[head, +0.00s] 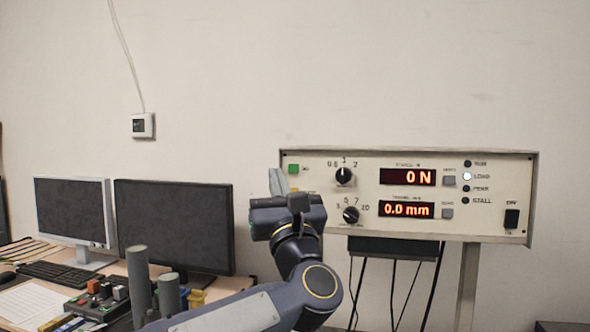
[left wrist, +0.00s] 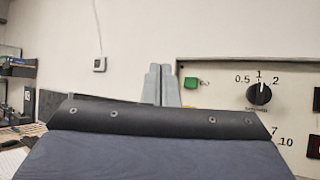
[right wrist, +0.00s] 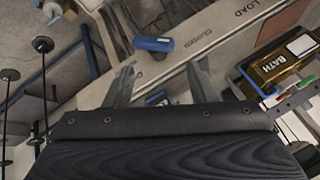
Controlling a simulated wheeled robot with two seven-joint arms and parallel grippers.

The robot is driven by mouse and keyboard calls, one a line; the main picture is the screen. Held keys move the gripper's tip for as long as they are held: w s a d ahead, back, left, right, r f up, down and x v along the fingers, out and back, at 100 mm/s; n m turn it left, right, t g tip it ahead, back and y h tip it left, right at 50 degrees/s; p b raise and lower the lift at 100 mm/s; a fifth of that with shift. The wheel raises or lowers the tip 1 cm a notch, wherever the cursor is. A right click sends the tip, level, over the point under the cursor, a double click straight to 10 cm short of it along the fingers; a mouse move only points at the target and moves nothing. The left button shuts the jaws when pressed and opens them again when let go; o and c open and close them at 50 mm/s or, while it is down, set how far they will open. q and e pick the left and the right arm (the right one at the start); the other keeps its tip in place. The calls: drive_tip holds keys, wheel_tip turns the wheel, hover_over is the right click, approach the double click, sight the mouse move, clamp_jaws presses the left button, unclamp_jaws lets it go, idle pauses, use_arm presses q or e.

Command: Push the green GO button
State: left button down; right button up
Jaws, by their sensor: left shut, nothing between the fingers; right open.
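The green GO button (head: 294,169) is at the upper left corner of the cream control panel (head: 365,225). It also shows in the left wrist view (left wrist: 191,83), just right of my fingertips. My left gripper (head: 278,181) is shut and empty, its fingers pointing up in front of the panel's left edge, a little below and left of the button. In the left wrist view the closed fingers (left wrist: 161,85) stand beside the button; I cannot tell how far they are from the panel. My right gripper (right wrist: 160,88) is open and empty, in the right wrist view only.
The panel has two black knobs (head: 344,176), red displays reading 0 N (head: 408,177) and 0.0 mm, and a black switch (head: 512,218). Two monitors (head: 173,225) and a keyboard stand on the desk at left. A blue cylinder (right wrist: 153,44) lies near my right gripper.

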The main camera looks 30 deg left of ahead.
sight(292, 175)
use_arm(q)
drive_tip(key=shift+w+a+p, duration=0.35)
drive_tip(key=shift+w+p, duration=0.25)
drive_tip(key=shift+w, duration=0.75)
drive_tip(key=shift+w+a+p, duration=0.35)
drive_tip(key=shift+w+p, duration=0.25)
drive_tip(key=shift+w, duration=0.8)
drive_tip(key=shift+w+a+p, duration=0.35)
drive_tip(key=shift+w+p, duration=0.25)
drive_tip(key=shift+w, duration=0.75)
drive_tip(key=shift+w+f+b, duration=0.1)
drive_tip(key=shift+w+b, duration=0.15)
drive_tip(key=shift+b, duration=0.2)
drive_tip(key=shift+w+a, duration=0.1)
drive_tip(key=shift+w, duration=0.05)
